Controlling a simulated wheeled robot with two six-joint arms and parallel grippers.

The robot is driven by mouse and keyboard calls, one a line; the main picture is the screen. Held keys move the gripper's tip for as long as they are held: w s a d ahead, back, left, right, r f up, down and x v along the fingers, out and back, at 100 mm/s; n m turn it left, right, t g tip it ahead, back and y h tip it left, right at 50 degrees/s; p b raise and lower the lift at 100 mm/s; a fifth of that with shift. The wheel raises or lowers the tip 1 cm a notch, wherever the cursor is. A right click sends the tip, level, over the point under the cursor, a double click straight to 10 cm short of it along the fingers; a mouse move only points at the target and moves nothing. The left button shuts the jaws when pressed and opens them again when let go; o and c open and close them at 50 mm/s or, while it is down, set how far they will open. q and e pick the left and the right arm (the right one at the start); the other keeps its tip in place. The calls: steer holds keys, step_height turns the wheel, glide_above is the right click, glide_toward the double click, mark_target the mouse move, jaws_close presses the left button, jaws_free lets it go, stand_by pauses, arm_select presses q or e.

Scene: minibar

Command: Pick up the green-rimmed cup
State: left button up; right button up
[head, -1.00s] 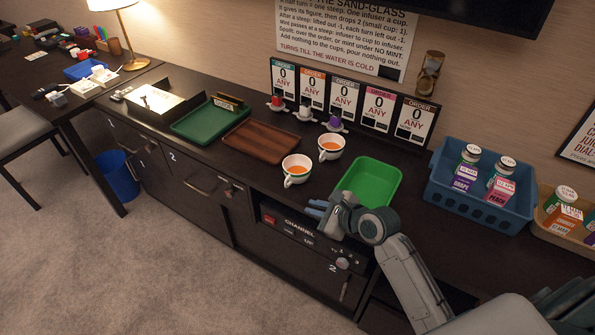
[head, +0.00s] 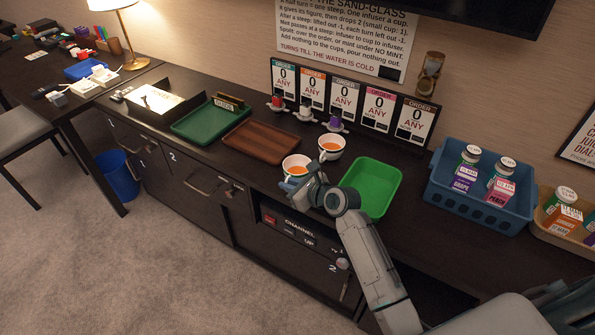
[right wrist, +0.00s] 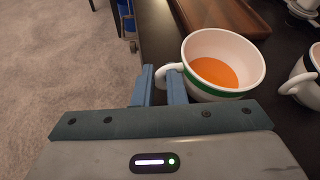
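A white cup (head: 297,161) holding orange liquid stands on the dark counter; its green band shows in the right wrist view (right wrist: 224,62). Its handle (right wrist: 163,74) points toward my right gripper. My right gripper (head: 291,184) is low at the cup's near side. In the right wrist view its two blue fingers (right wrist: 159,80) are apart, with the handle's loop at their tips. Whether they touch the handle cannot be told. A second white cup (head: 332,144) with orange liquid stands just behind and right. My left gripper is not in view.
A brown wooden tray (head: 260,142) lies left of the cups and an empty green tray (head: 371,187) to their right. A row of order cards (head: 345,101) stands behind. A blue basket of bottles (head: 478,205) is farther right.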

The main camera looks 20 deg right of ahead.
steer(key=shift+w+a+f, duration=0.3)
steer(key=shift+w, duration=0.2)
steer(key=shift+w+f, duration=0.1)
steer(key=shift+w, duration=0.05)
jaws_close()
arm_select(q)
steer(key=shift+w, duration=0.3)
